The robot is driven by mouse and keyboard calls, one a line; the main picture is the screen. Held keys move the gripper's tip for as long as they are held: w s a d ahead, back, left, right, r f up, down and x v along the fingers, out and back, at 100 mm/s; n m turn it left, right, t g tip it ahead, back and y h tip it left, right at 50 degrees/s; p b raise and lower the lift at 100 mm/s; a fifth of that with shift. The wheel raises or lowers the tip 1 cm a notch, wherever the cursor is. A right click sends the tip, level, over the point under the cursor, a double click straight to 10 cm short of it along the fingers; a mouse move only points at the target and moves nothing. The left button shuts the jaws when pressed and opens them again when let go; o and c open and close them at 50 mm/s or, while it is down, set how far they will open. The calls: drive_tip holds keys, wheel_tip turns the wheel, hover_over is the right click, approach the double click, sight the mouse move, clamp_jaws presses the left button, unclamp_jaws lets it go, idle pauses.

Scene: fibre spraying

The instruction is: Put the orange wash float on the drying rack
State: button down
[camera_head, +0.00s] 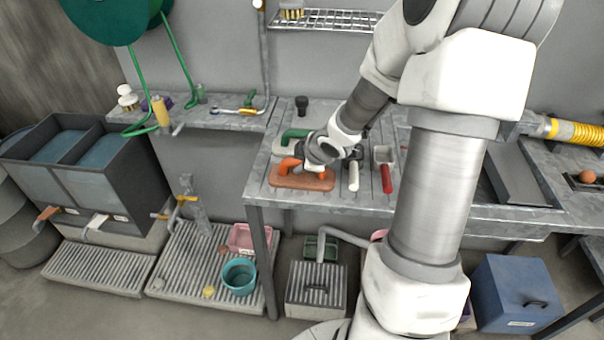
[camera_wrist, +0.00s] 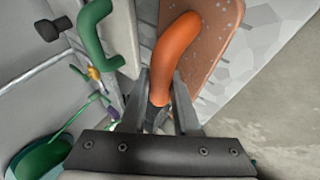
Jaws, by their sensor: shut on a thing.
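The orange wash float has an orange handle and a brown-orange plate (camera_head: 303,180). It is at the front left of the grey workbench, and I cannot tell whether it touches the top. My gripper (camera_head: 299,163) is shut on its handle. In the wrist view the orange handle (camera_wrist: 177,45) runs down between the two fingers (camera_wrist: 160,105), with the plate (camera_wrist: 208,45) behind it. A wire rack (camera_head: 345,20) hangs on the back wall, partly hidden by my arm, with a yellow brush (camera_head: 291,14) on it.
A green-handled float (camera_head: 294,136) lies just behind the orange one. A white-handled tool (camera_head: 353,176) and a red-handled trowel (camera_head: 386,178) lie to the right. A black knob-topped tool (camera_head: 302,103) stands behind. A hose pipe (camera_head: 263,50) runs up the wall.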

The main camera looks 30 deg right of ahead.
drive_tip(key=shift+r, duration=0.15)
drive_tip(key=shift+r+p, duration=0.5)
drive_tip(key=shift+p, duration=0.05)
wheel_tip(320, 180, up, 4)
drive_tip(key=p, duration=0.3)
drive_tip(key=shift+f, duration=0.25)
drive_tip(key=s+d+r+p, duration=0.6)
drive_tip(key=s+d+p, duration=0.2)
drive_tip(key=p, duration=0.1)
drive_tip(key=w+a, duration=0.3)
drive_tip(key=a, duration=0.7)
drive_tip(key=w+a+r, duration=0.1)
drive_tip(key=w+a, duration=0.3)
drive_tip(key=a, duration=0.7)
drive_tip(key=shift+a+m+h, duration=0.3)
